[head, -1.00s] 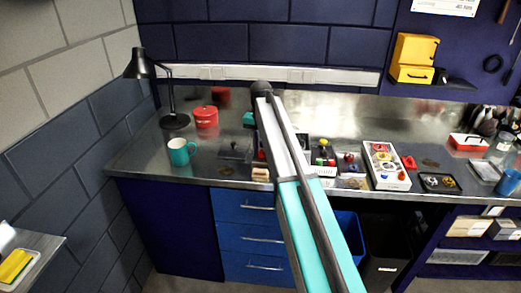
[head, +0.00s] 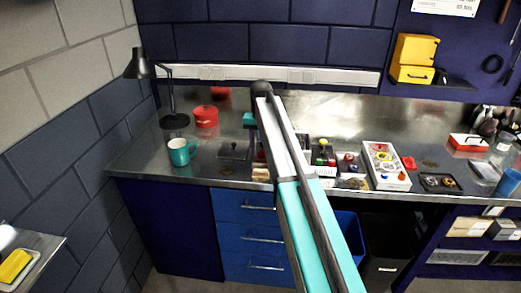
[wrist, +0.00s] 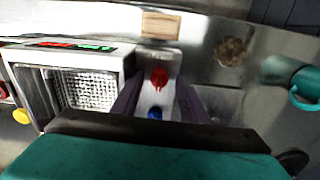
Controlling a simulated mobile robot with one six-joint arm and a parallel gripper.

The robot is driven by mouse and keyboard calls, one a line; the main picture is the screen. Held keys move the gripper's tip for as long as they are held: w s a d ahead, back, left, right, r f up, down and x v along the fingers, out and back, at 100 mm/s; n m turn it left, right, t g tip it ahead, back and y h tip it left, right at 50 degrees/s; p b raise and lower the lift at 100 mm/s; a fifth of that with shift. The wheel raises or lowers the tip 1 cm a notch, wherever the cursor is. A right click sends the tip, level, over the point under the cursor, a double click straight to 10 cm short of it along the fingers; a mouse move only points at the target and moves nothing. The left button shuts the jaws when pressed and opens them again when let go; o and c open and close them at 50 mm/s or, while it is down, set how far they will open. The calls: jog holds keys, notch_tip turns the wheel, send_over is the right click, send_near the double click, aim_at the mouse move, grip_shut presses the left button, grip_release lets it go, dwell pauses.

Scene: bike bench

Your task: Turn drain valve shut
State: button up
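In the wrist view a narrow pale block carries a red valve handle (wrist: 158,78) and a blue part (wrist: 155,113). No readable label shows which is the drain valve. My gripper (wrist: 157,98) is open, its dark fingers on either side of the block. The red handle shows in the gap, just beyond the fingertips; the blue part lies nearer the palm and is partly hidden. I cannot tell whether the fingers touch anything. In the head view my arm hides most of the block and the fingertips.
A wooden block (wrist: 160,25) lies beyond the valve block. A teal mug (head: 181,152), red tin (head: 206,116) and black lamp (head: 140,66) stand on the bench's left. Boxes and parts crowd its right.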

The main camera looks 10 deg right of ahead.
jog(key=shift+f+m, duration=0.1)
jog(key=shift+m, duration=0.3)
